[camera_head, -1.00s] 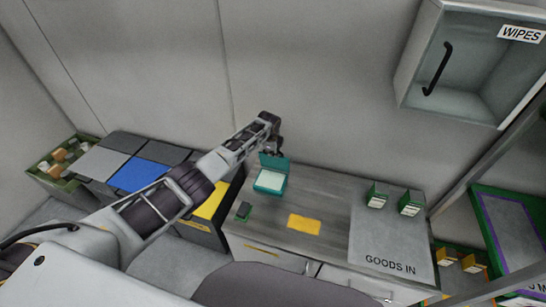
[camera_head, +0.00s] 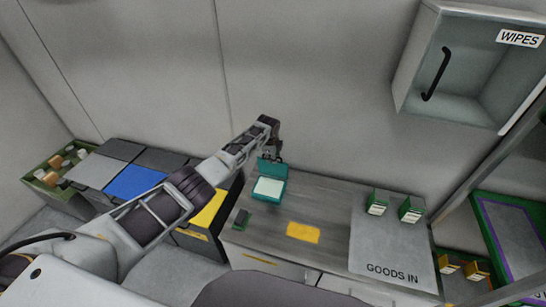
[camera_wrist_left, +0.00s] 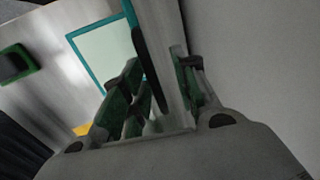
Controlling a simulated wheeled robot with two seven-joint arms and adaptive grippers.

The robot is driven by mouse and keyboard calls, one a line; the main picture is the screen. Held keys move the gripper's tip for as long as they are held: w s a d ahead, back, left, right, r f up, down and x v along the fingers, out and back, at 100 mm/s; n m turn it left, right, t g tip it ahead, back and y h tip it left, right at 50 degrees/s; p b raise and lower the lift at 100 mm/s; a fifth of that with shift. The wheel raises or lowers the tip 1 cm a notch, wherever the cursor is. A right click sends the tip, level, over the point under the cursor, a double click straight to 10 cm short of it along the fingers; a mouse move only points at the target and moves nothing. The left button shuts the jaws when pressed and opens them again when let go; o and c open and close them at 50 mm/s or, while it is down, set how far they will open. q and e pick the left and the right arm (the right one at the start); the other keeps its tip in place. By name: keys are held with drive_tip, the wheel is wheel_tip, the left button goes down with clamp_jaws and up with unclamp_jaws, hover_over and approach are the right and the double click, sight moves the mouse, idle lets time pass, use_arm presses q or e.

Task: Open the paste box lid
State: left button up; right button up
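The paste box (camera_head: 269,188) is a teal box with a pale inside, standing on the grey counter near the wall. Its teal lid (camera_head: 271,166) stands raised at the back edge. In the left wrist view, the box's pale inside (camera_wrist_left: 100,52) shows at upper left, and the lid (camera_wrist_left: 132,12) shows nearly edge-on. My left gripper (camera_head: 275,157) is just above and behind the lid. In the left wrist view its fingers (camera_wrist_left: 157,92) are spread apart, with the lid's side in the gap; contact cannot be told. My right gripper is out of view.
A dark green-edged object (camera_head: 242,218) and a yellow patch (camera_head: 303,231) lie in front of the box. Small green cartons (camera_head: 410,210) stand on the GOODS IN mat (camera_head: 385,245). A wipes cabinet (camera_head: 470,65) hangs at upper right. The counter between box and mat is clear.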

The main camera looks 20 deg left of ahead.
use_arm(q)
drive_tip(key=shift+r, duration=0.1)
idle(0.4)
drive_tip(key=v, duration=1.1)
drive_tip(key=shift+s+r, duration=0.2)
drive_tip(key=shift+r, duration=0.1)
idle(0.3)
drive_tip(key=shift+f, duration=0.1)
